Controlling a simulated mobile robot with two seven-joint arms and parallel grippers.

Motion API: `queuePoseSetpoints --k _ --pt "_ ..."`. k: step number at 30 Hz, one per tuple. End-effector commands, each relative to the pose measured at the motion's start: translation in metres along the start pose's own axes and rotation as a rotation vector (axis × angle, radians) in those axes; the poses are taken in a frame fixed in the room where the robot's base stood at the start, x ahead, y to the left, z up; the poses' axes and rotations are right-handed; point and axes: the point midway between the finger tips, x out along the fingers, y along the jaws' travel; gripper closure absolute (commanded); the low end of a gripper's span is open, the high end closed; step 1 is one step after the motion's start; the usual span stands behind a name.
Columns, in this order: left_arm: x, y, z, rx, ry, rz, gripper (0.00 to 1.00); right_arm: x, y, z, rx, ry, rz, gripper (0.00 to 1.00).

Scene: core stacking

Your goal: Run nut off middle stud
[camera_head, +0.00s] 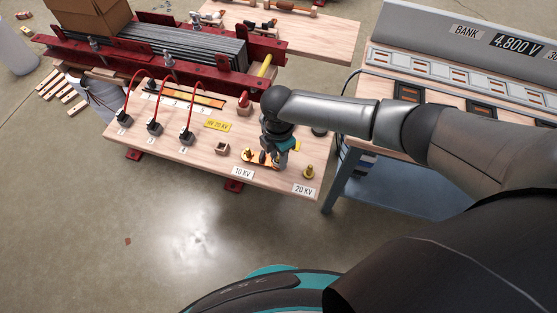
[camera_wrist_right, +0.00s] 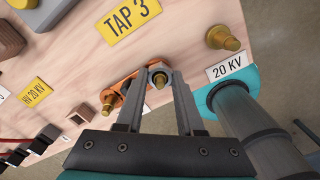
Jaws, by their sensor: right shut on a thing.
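My right gripper (camera_head: 272,158) points down over the middle stud at the front edge of the wooden board (camera_head: 205,172). In the right wrist view its two fingers (camera_wrist_right: 158,84) are shut on the nut (camera_wrist_right: 158,73), one on each side, with the brass middle stud showing at its centre. A copper link (camera_wrist_right: 124,86) runs from the middle stud to the left brass stud (camera_wrist_right: 108,100). The right brass stud (camera_wrist_right: 225,38) stands apart, beside the 20 KV label (camera_wrist_right: 229,66). My left gripper is not in view.
Black plugs with red cables (camera_head: 155,128) stand on the board's left. A small wooden box (camera_head: 222,149) stands left of the studs. A blue-framed bench with a panel (camera_head: 365,165) is close on the right. Red clamp beams (camera_head: 180,60) lie behind.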

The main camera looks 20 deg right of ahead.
Motion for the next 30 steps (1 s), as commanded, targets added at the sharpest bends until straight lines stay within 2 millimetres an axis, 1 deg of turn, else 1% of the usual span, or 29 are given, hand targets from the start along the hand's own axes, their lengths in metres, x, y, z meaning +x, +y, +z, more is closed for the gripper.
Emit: queuePoseSetpoints --k 5,8,15,18,21,30 --pt "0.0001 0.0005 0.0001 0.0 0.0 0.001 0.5 0.0008 -0.001 -0.0003 0.001 0.0 -0.002 1.0" --pt "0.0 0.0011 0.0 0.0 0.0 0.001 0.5 0.0007 -0.0009 -0.0002 -0.036 0.0 -0.002 1.0" --pt "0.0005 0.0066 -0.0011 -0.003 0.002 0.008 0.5 0.0009 -0.0008 0.0002 -0.295 -0.001 -0.001 1.0" --pt "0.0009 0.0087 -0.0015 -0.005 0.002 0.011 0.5 0.0011 -0.0011 0.0001 -0.37 0.0 -0.002 1.0" --pt "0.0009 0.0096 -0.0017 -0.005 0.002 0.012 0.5 0.0012 -0.0013 0.0 -0.399 0.0 -0.003 1.0" --pt "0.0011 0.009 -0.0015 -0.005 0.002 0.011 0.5 0.0013 -0.0015 -0.0001 -0.415 0.0 -0.003 1.0"
